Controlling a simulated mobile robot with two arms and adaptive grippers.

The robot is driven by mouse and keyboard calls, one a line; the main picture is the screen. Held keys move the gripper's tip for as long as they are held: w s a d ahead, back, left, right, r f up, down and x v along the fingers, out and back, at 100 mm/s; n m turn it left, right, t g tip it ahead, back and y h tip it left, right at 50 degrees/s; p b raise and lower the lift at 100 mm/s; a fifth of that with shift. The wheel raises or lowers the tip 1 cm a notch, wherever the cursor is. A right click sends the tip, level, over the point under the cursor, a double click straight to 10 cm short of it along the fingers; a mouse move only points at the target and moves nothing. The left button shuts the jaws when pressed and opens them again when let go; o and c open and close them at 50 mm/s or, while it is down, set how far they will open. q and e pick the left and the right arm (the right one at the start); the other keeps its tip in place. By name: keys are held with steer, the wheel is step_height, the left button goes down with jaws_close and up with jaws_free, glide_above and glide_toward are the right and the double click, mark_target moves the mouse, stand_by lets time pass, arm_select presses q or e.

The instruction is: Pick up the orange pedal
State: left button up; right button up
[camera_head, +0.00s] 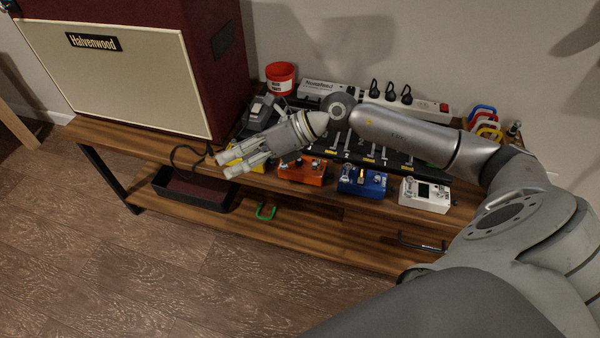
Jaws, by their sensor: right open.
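The orange pedal (304,173) sits at the front of the wooden bench top, between a yellow pedal on its left and a blue pedal on its right. My right gripper (229,163) is open with nothing visible between its fingers. The gripper body is close to the orange pedal's upper left, and I cannot tell the exact gap. My left gripper is not in view.
The blue pedal (363,182) and a white pedal (425,196) stand to the right. The yellow pedal (259,167) is partly hidden by my gripper. A large amplifier (120,75) fills the left. A red cup (281,79) and a power strip (415,103) are behind.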

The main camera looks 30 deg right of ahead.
steer(key=d+f+n+g+h, duration=0.2)
steer(key=d+f+h, duration=0.25)
steer(key=d, duration=0.55)
steer(key=h+b, duration=0.1)
steer(key=h, duration=0.3)
glide_toward(303, 162)
steer(key=shift+a+n, duration=0.4)
steer(key=shift+a, duration=0.3)
steer(key=shift+d+f, duration=0.15)
steer(key=shift+f, duration=0.15)
steer(key=b+x, duration=0.1)
steer(key=x, duration=0.5)
steer(key=b+x, duration=0.1)
steer(key=x, duration=0.2)
steer(key=shift+w+f, duration=0.1)
steer(key=shift+f, duration=0.25)
steer(key=shift+w+f, duration=0.1)
steer(key=shift+f, duration=0.1)
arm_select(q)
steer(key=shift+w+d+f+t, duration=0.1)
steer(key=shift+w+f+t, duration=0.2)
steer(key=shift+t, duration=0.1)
arm_select(e)
steer(key=shift+r, duration=0.15)
steer(key=c, duration=1.3)
